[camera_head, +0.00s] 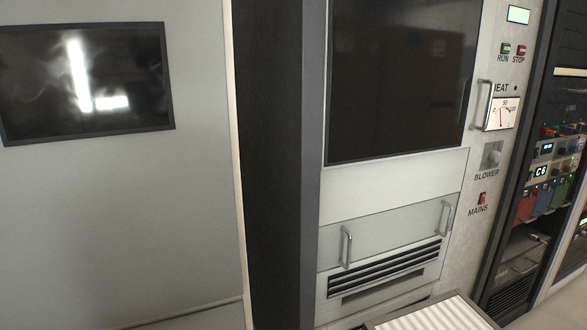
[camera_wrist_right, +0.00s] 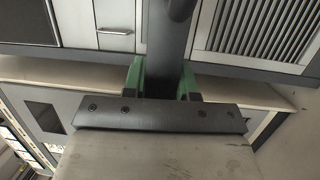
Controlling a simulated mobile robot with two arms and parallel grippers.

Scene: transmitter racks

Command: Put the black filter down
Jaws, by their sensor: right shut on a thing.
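In the right wrist view, my right gripper (camera_wrist_right: 163,80) is shut, with green fingers on both sides of a dark upright piece. This dark piece (camera_wrist_right: 165,45) runs up from between the fingers and seems to be the black filter, seen edge-on. Its far end is cut off by the top of the frame. I cannot tell from this view whether it touches anything besides the fingers. Neither gripper shows in the head view, and my left gripper is in neither view.
In the head view, a transmitter cabinet (camera_head: 393,182) has handles and vent slots. A control panel (camera_head: 487,177) and an equipment rack (camera_head: 545,180) stand to its right. A pale ribbed panel with a dark edge (camera_head: 437,316) shows at the bottom. A dark screen (camera_head: 85,80) is at left.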

